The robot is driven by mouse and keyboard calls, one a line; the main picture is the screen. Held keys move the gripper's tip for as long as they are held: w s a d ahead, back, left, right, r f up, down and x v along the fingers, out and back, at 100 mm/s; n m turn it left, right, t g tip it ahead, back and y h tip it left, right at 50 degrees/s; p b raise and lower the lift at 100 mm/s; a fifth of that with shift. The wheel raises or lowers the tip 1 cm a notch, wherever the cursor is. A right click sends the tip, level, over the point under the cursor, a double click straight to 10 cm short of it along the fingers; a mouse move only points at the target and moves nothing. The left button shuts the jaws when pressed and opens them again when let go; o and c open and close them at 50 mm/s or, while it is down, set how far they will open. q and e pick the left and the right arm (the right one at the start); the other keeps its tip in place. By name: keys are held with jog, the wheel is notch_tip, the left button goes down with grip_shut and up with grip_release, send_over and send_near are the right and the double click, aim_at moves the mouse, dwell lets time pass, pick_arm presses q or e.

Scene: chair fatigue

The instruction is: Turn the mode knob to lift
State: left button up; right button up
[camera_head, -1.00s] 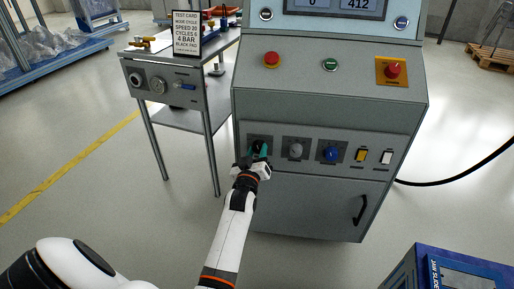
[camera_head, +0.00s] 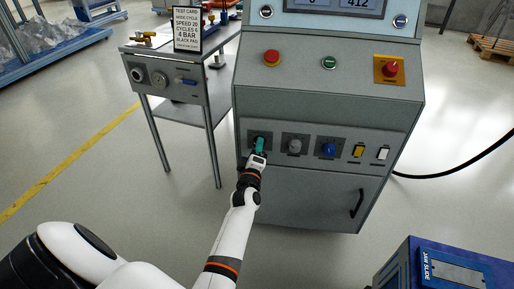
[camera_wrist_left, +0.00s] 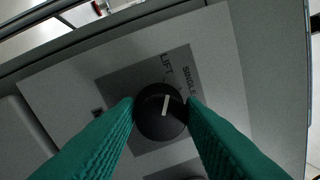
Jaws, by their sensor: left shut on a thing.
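The black mode knob (camera_wrist_left: 153,126) sits on a dark plate on the front of the grey machine. In the left wrist view its white pointer line aims up at about the word LIFT, with SINGLE to the right of that word. My left gripper (camera_wrist_left: 161,113) is shut on the knob, with one teal finger on each side. In the head view my left gripper (camera_head: 259,146) is at the leftmost control of the panel, and its fingers largely hide the knob. My right gripper is not in view.
A grey knob (camera_head: 294,146), a blue knob (camera_head: 329,150), a yellow switch (camera_head: 358,151) and a white switch (camera_head: 383,154) line the panel to the right. A side table (camera_head: 200,100) with a text card (camera_head: 187,30) stands left. A blue box (camera_head: 440,268) is at lower right.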

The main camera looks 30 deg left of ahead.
pick_arm(q)
jog(key=shift+n, duration=0.3)
jog(key=o, duration=1)
jog(key=shift+s, duration=0.1)
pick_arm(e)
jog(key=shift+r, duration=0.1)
pick_arm(q)
jog(key=shift+p+v, duration=2.2)
jog(key=shift+v, duration=3.75)
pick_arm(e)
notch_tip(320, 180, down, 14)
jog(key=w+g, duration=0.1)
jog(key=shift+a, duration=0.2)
pick_arm(q)
jog(key=shift+d, duration=0.1)
